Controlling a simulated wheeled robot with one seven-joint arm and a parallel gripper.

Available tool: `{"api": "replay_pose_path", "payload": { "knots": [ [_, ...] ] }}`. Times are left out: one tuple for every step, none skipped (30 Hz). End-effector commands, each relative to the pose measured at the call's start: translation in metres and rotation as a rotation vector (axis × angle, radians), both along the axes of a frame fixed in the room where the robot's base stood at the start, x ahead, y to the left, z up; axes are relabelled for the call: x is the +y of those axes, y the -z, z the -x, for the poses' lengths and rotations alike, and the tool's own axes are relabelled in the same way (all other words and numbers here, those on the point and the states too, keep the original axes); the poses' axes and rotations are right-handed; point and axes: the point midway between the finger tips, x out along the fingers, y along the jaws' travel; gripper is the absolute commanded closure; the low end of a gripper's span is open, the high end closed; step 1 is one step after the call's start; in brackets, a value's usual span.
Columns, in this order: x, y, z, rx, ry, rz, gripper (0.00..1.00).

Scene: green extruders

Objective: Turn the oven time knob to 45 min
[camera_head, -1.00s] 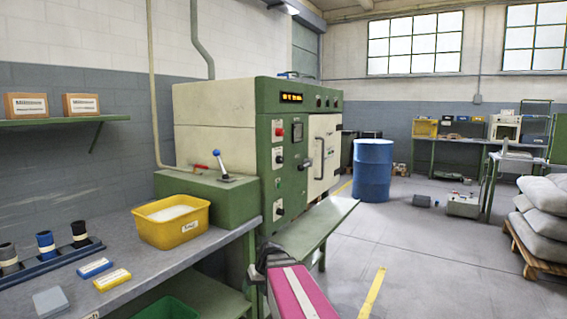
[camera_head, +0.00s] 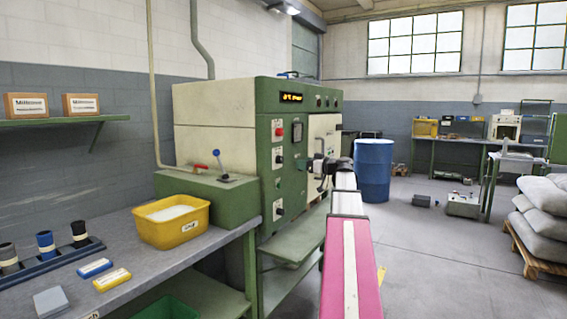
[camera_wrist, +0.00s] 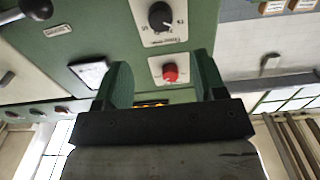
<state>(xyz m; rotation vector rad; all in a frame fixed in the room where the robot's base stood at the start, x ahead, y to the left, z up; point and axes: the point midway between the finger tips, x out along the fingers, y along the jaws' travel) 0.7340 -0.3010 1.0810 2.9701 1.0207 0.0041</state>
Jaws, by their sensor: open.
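The oven (camera_head: 215,115) has a green control front. A red button (camera_head: 279,130) sits above an upper black knob (camera_head: 278,158), with a lower black knob (camera_head: 279,208) further down. In the wrist view, seen upside down, a black knob (camera_wrist: 160,15) on a white plate is beyond the fingertips, with the red button (camera_wrist: 170,72) between the fingers. The labels are too small to tell which knob is for time. My gripper (camera_wrist: 163,65) is open and empty, apart from the panel; it also shows in the head view (camera_head: 318,168), right of the knobs.
A green shelf (camera_head: 290,247) juts out below the oven front. A lever with a blue ball (camera_head: 217,154) stands on the green box at left. A yellow bin (camera_head: 172,230) is on the workbench. A blue drum (camera_head: 373,170) stands behind my arm at right.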

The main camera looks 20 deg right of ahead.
Motion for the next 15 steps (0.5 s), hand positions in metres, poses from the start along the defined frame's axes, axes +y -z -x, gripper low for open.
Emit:
{"api": "replay_pose_path", "payload": {
  "knots": [
    [0.002,-0.001,-0.003,-0.003,0.000,0.000,0.36],
    [0.003,-0.001,-0.005,-0.001,-0.001,0.000,0.36],
    [0.006,0.000,-0.009,-0.001,-0.001,0.000,0.36],
    [0.009,0.000,-0.012,-0.001,-0.001,-0.001,0.36],
    [0.012,0.000,-0.016,0.000,-0.002,0.000,0.36],
    [0.016,0.000,-0.021,0.000,-0.003,0.000,0.36],
    [0.019,0.000,-0.026,0.000,-0.003,0.000,0.36],
    [0.022,0.000,-0.030,0.001,-0.002,-0.001,0.36],
    [0.027,0.000,-0.036,0.001,-0.002,0.000,0.36],
    [0.031,0.000,-0.040,0.001,-0.003,0.000,0.36],
    [0.034,0.000,-0.045,0.001,-0.003,0.000,0.36],
    [0.038,0.000,-0.050,0.001,-0.002,0.000,0.36],
    [0.041,0.000,-0.054,0.001,-0.001,0.000,0.36],
    [0.044,0.000,-0.058,0.002,-0.002,0.000,0.36],
    [0.048,0.000,-0.063,0.002,-0.002,0.000,0.36]
  ]
}}
